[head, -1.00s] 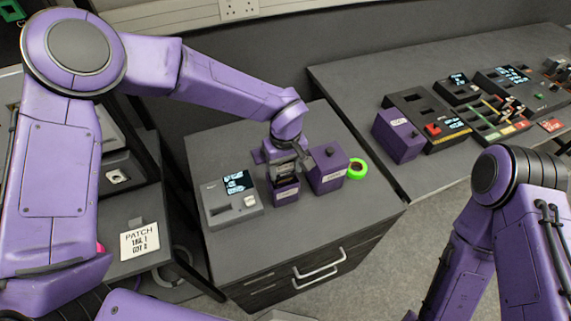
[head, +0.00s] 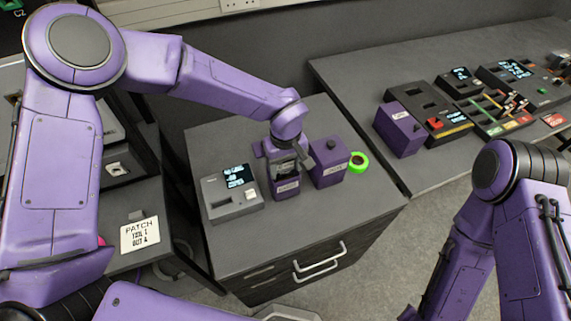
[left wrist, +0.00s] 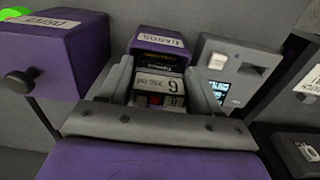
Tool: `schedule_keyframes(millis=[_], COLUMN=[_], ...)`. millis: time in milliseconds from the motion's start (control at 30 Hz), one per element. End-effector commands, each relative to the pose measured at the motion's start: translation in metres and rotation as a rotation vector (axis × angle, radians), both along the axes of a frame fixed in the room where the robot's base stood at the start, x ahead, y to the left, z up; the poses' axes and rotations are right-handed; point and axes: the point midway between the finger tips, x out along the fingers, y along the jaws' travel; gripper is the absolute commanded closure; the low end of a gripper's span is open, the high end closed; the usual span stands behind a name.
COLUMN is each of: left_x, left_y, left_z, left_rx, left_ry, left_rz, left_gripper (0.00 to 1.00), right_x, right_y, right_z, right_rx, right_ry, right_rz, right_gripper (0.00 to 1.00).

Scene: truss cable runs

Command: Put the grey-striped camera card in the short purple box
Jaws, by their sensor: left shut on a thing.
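A small purple box (head: 286,187) with a white label stands on the grey cabinet top, and it also shows in the left wrist view (left wrist: 162,36). My left gripper (head: 286,160) points down at this box. In the left wrist view its two fingers (left wrist: 160,80) are shut on a dark card with white labels (left wrist: 157,84), at the box's mouth. Grey stripes on this card cannot be made out, and how deep it sits is hidden. My right gripper is out of view; only my right arm shows.
A purple box with a dark knob (head: 329,162) stands close right of the gripper, with a green tape roll (head: 358,162) beyond. A grey device with a screen (head: 231,191) stands left. Another purple box (head: 400,129) and several dark devices fill the right bench. The cabinet's front top is clear.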

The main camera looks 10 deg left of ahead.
Motion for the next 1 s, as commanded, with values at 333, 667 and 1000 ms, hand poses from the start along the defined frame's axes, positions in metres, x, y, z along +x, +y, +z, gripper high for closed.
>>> schedule_keyframes(millis=[333, 667, 1000], left_x=[0.001, 0.002, 0.002], left_y=[0.0, 0.0, 0.0], left_z=[-0.009, -0.018, -0.018], left_rx=[-0.001, -0.001, 0.0], left_ry=[0.001, 0.0, 0.0], left_rz=[0.0, 0.001, 0.001], left_gripper=[0.68, 0.68, 0.3], right_x=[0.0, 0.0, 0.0], right_y=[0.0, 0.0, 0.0], right_z=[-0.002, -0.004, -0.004], right_rx=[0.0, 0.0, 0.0], right_ry=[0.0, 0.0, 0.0], right_rz=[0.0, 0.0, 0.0], right_gripper=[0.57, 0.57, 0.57])
